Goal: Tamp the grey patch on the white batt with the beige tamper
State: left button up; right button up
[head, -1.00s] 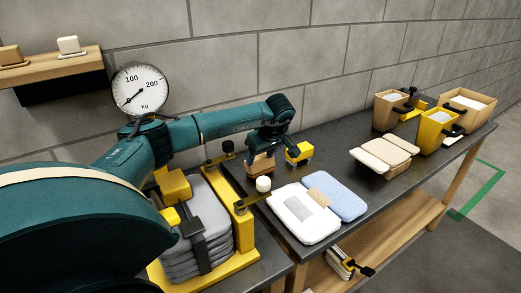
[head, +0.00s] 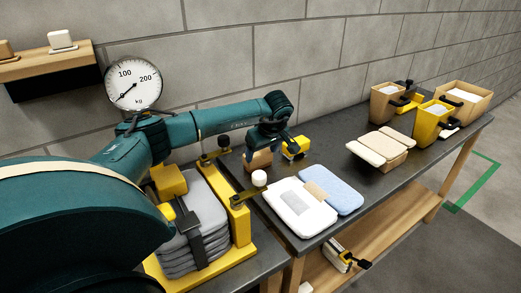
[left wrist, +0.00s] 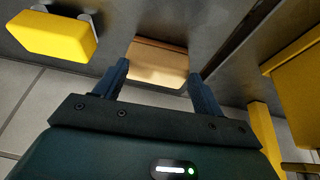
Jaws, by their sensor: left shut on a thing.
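The white batt (head: 308,221) lies flat on the dark table, with a grey patch (head: 288,185) on its top. The beige tamper (head: 258,161) is behind it, near the wall, and shows as a beige block in the left wrist view (left wrist: 158,68). My left gripper (head: 268,143) is over the tamper, shut on it, with one finger on each side in the wrist view (left wrist: 156,82). I cannot tell whether the tamper touches the table. My right gripper is not in view.
A blue batt (head: 342,193) with a tan patch lies against the white one. A yellow block (head: 295,148) stands right of the tamper. A yellow frame (head: 239,222) with stacked grey bags is at left. Beige pads (head: 380,146) and hoppers (head: 432,118) stand farther right.

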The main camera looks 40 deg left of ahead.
aim_at(257, 158)
pick_arm(q)
jog(key=shift+o, duration=0.8)
jog(key=f, duration=0.2)
jog(key=a+f, duration=0.1)
jog(key=shift+s+a, duration=0.1)
jog(key=shift+s, duration=0.3)
jog(key=shift+o, duration=1.4)
jog(key=shift+a, duration=0.1)
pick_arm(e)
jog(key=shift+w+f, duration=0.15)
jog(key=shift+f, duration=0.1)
pick_arm(q)
jog(key=shift+r, duration=0.6)
jog(key=v, duration=0.2)
jog(key=w+v, duration=0.1)
jog(key=v, duration=0.1)
jog(key=shift+r, duration=0.1)
jog(key=v, duration=1.1)
jog(key=shift+w+d, duration=0.3)
jog(key=shift+d, duration=0.1)
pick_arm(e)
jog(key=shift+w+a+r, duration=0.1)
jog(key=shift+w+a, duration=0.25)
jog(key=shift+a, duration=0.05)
